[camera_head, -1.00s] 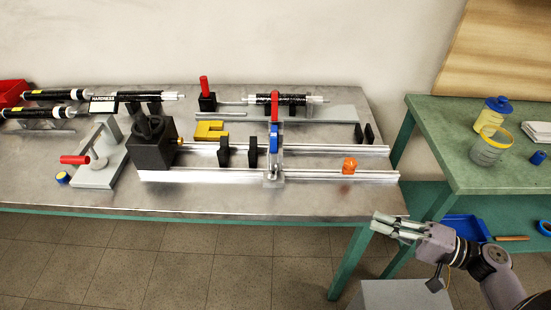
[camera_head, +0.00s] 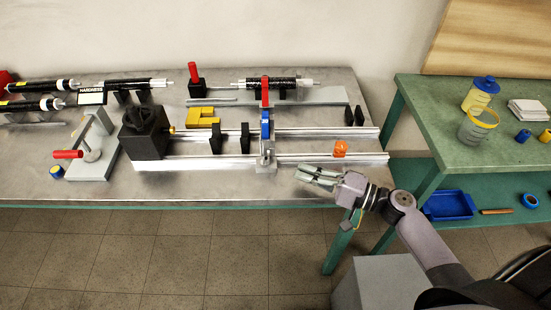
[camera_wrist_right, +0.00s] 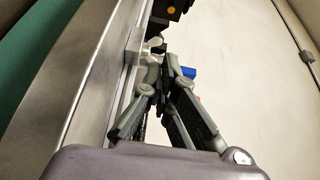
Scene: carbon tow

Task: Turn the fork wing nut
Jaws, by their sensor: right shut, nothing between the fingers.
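My right gripper (camera_head: 304,175) is shut and empty above the front edge of the metal table, just right of the toggle clamp's base; its fingers also converge in the right wrist view (camera_wrist_right: 165,75). The clamp (camera_head: 266,158) stands across the rails with a blue and red upright handle (camera_head: 265,122). A black block (camera_head: 144,136) at the rails' left end has a small brass-coloured knob (camera_head: 172,129). My left gripper is out of view.
Black rollers lie at the back left. A green bench (camera_head: 430,125) with jars stands right. The table's front strip is mostly bare.

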